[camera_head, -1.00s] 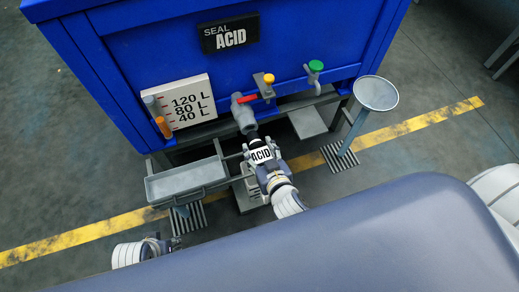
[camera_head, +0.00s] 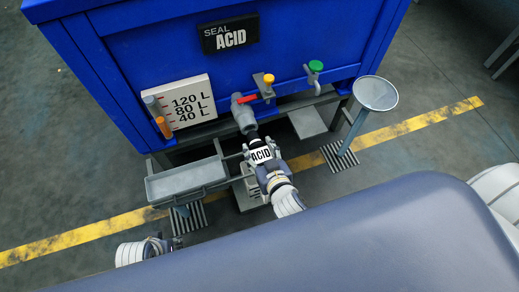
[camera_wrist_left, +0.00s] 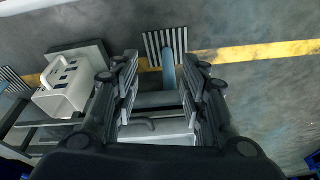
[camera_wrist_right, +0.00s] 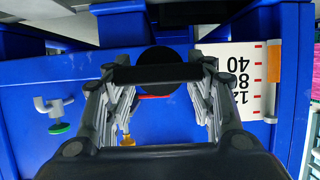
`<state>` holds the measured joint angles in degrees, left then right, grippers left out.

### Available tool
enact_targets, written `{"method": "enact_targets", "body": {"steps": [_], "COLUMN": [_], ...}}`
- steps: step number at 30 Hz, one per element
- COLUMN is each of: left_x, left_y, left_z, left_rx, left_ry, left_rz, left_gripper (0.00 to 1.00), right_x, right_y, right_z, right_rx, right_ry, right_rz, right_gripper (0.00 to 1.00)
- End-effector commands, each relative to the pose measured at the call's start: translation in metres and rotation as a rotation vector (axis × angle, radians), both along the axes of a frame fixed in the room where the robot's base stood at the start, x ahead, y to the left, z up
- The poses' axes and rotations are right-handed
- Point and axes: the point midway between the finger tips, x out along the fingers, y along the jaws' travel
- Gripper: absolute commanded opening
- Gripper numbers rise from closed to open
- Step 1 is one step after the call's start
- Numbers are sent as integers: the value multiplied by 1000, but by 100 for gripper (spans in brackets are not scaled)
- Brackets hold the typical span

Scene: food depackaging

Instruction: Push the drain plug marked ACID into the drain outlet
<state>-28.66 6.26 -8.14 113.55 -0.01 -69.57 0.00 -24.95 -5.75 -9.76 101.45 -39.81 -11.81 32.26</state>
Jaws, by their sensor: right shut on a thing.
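The drain plug marked ACID (camera_head: 261,154) has a white label and a black front end. My right gripper (camera_head: 265,162) is shut on it, in line with the grey drain outlet (camera_head: 243,115) low on the blue tank. The plug's black end meets the outlet's mouth; how deep it sits I cannot tell. In the right wrist view a dark round end of the plug (camera_wrist_right: 160,62) shows between the fingers and hides the outlet. My left gripper (camera_wrist_left: 155,85) is open and empty; in the head view it is low at the left, partly hidden by my body.
The blue tank (camera_head: 290,50) carries a SEAL ACID sign (camera_head: 229,33), a level gauge board (camera_head: 187,105), and yellow (camera_head: 269,78) and green (camera_head: 315,66) knobs. A grey tray (camera_head: 188,182) stands left of the plug. A round dish on a stand (camera_head: 376,93) is at right.

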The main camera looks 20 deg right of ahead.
Motion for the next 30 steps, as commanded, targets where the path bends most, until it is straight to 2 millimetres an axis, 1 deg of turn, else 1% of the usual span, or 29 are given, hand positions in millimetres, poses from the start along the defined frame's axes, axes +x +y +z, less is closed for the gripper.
{"method": "enact_targets", "body": {"steps": [10, 15, 20, 30], "left_x": [0, -6, -7, -5], "left_y": [0, 1, 1, 0], "left_z": [-1, -11, -16, -13], "left_rx": [-1, 2, 2, 0], "left_ry": [-3, 15, 19, 12], "left_rz": [0, 0, 0, -1], "left_gripper": [40, 40, 40, 40], "right_x": [0, 0, 0, 3], "right_y": [0, 0, 0, 0], "right_z": [1, 1, 1, 1], "right_rx": [1, 2, 1, 0], "right_ry": [-1, -1, -1, -2], "right_rz": [0, -1, 0, 0], "right_gripper": [24, 24, 24, 24]}}
